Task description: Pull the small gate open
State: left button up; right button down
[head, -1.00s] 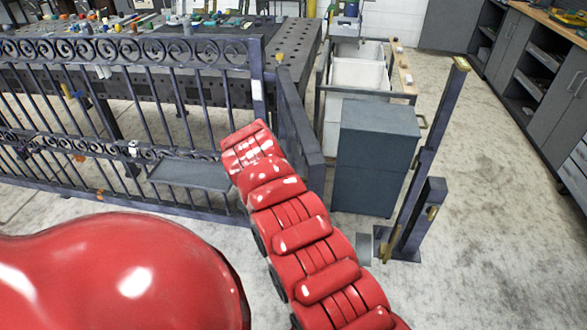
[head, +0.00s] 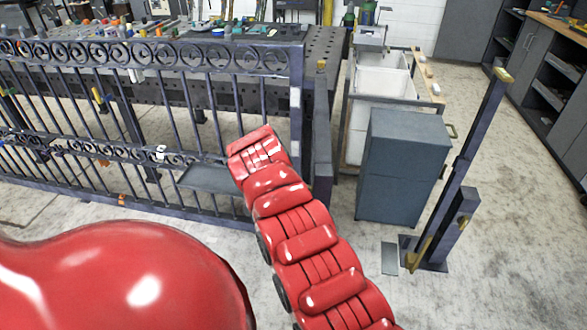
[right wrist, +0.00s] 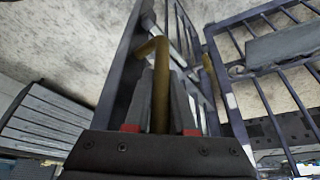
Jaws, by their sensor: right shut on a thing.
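The small gate (head: 322,145) stands swung away from its free post (head: 450,190), seen nearly edge-on in the head view, beside the end of the scroll-topped fence (head: 230,58). In the right wrist view the gate's dark frame (right wrist: 121,78) rises on the left of a bent brass handle (right wrist: 157,52). My right gripper (right wrist: 162,82) is shut on this handle, one finger on each side of it. In the head view my red right arm reaches toward the gate and hides the hand. My left gripper is in neither view.
A dark blue-grey cabinet (head: 402,165) stands on the floor between gate and free post. White bins (head: 382,75) are behind it. A workbench (head: 280,85) with tools runs behind the fence. Concrete floor is clear right of the post.

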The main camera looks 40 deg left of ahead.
jog(key=c, duration=1.1)
grip_release()
jog(key=shift+s+f, duration=0.2)
jog(key=o, duration=0.3)
jog(key=shift+d+r, duration=0.1)
jog(key=shift+r, duration=0.05)
jog(key=shift+o, duration=0.2)
jog(key=p+v, duration=0.2)
jog(key=v, duration=1.5)
jog(key=shift+r, duration=0.25)
jog(key=shift+w, duration=0.1)
